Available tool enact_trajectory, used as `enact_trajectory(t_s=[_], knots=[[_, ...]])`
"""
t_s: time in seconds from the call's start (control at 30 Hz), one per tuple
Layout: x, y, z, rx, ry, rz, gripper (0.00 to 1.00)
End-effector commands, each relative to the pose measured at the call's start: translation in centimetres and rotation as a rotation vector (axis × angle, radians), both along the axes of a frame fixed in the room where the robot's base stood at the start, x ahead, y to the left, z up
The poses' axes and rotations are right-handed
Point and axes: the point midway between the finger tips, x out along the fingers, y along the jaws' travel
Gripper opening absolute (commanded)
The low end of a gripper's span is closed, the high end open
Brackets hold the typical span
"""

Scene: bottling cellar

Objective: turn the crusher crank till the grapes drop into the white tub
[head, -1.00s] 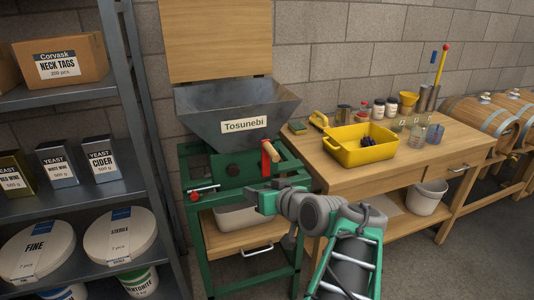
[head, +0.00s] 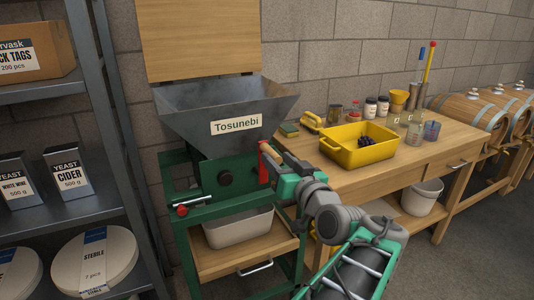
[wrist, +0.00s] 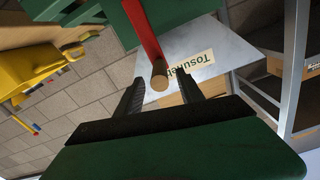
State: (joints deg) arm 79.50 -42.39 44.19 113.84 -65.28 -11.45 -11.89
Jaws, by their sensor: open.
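The crusher has a grey metal hopper (head: 190,112) labelled "Tosunebi" on a green stand (head: 185,185). Its red crank arm (head: 263,160) shows at the hopper's right front, and it also shows in the wrist view (wrist: 142,32). The round wooden crank handle (wrist: 160,76) points toward my gripper. My gripper (wrist: 160,82) is open, with a finger on each side of the handle's end; I cannot tell whether either touches it. In the head view my gripper (head: 275,165) is at the crank. The white tub (head: 235,228) stands under the crusher on a wooden drawer. The hopper's inside is hidden.
A wooden bench (head: 350,185) at right carries a yellow bin (head: 345,155) with dark grapes (head: 365,141), jars and brushes. A metal shelf (head: 100,215) stands close at left. A wooden lid (head: 200,40) stands upright behind the hopper.

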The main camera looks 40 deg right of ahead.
Motion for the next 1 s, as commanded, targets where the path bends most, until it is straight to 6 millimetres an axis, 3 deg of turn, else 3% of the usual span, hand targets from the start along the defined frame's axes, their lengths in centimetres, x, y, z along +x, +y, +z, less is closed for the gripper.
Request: enact_trajectory(t_s=[0.1, 0.23, 0.57, 1.0], knots=[[2.5, -0.4, 0.0, 0.001, 0.001, 0.008, 0.45], [4.3, -1.1, 0.0, 0.002, 0.002, 0.005, 0.45], [5.1, -1.3, 0.0, 0.0, 0.002, 0.002, 0.45], [5.1, -1.3, 0.0, 0.0, 0.002, 0.002, 0.09]])
